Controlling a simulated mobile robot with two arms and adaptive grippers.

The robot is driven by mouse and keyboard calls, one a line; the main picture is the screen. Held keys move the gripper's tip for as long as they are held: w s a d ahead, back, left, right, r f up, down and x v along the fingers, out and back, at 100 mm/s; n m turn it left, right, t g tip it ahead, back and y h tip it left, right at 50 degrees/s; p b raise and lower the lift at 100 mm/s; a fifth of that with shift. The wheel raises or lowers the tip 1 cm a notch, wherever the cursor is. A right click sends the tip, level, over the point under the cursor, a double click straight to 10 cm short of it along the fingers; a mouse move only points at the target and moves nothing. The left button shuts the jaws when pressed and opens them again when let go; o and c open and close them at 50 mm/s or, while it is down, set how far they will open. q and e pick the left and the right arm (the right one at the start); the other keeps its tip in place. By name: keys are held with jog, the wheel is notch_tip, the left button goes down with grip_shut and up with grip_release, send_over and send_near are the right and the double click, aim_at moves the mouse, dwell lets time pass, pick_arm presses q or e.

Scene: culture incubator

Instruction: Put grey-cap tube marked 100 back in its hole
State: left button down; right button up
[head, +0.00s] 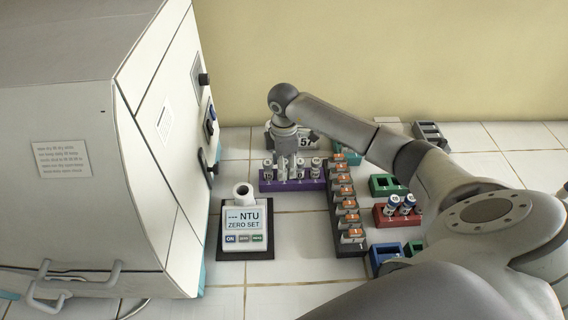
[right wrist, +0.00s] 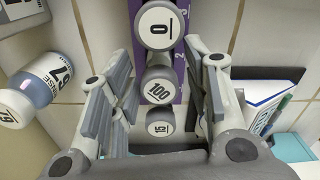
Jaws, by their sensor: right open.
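The grey-cap tube marked 100 (right wrist: 158,92) stands in line between the caps marked 0 (right wrist: 158,27) and 15 (right wrist: 158,123) in the right wrist view. The purple rack (head: 292,186) holds a row of grey-capped tubes in the head view. I cannot tell how deep the 100 tube sits in its hole. My right gripper (head: 284,152) is over the back of this rack, pointing down. In the right wrist view its fingers (right wrist: 158,75) are apart, one on each side of the 100 tube, with visible gaps. My left gripper is not in view.
A turbidity meter (head: 245,225) stands in front of the purple rack, and the large incubator (head: 80,160) is at left. A dark rack with orange-labelled vials (head: 348,215) is right of it. Red (head: 400,217) and green (head: 385,185) racks lie further right.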

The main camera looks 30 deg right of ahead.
jog(key=shift+r+p, duration=0.3)
jog(key=shift+r, duration=0.25)
notch_tip(320, 180, up, 12)
jog(key=b, duration=0.4)
jog(key=shift+f, duration=0.2)
